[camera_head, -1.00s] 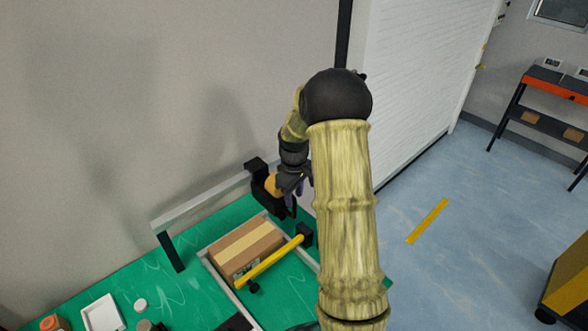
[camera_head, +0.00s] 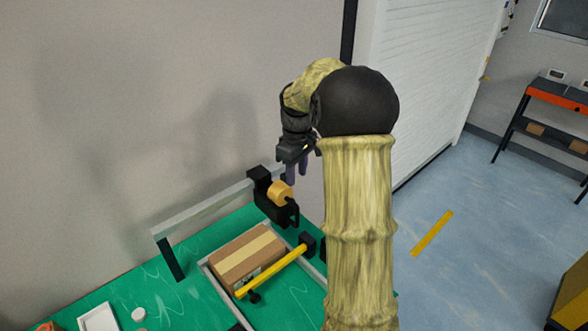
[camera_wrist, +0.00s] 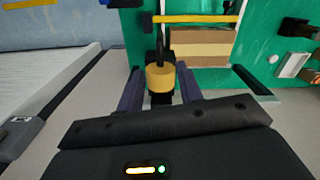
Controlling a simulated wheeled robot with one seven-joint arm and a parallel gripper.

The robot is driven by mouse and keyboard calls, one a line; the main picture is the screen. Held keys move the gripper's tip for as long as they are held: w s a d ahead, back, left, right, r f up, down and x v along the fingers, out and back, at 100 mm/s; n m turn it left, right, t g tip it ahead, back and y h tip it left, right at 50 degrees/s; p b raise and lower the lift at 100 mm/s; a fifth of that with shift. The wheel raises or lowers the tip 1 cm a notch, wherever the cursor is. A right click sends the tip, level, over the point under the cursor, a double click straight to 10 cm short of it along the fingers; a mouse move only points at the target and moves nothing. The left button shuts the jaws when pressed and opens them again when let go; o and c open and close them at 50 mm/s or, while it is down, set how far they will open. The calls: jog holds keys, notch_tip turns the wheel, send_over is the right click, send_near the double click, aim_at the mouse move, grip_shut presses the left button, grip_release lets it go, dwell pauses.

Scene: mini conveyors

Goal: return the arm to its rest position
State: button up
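My gripper (camera_head: 296,172) is raised above the back of the green table, just above a black bracket holding a yellow-orange roller (camera_head: 281,192). In the wrist view my gripper (camera_wrist: 188,88) has its two fingers spread wide, with nothing held between them. The roller (camera_wrist: 160,77) shows beyond and between the fingers there, apart from them. My arm's upper links fill the middle of the head view and hide part of the table's right side.
A cardboard box (camera_head: 246,256) lies in a grey frame beside a yellow bar (camera_head: 272,270). A grey rail (camera_head: 205,206) runs along the back. A white tray (camera_head: 98,318) is at the front left. Open floor lies to the right.

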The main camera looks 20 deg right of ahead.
jog(key=s+a+f+m+t, duration=0.1)
jog(key=s+a+f+m, duration=0.1)
jog(key=s+a, duration=0.5)
jog(key=s+a+f+m+t, duration=0.1)
jog(key=s+a+f+m, duration=0.2)
jog(key=s+a, duration=0.4)
jog(key=s, duration=0.5)
jog(key=shift+s+t, duration=0.25)
jog(key=shift+t, duration=0.05)
jog(key=shift+w+m, duration=0.1)
jog(key=shift+m, duration=0.2)
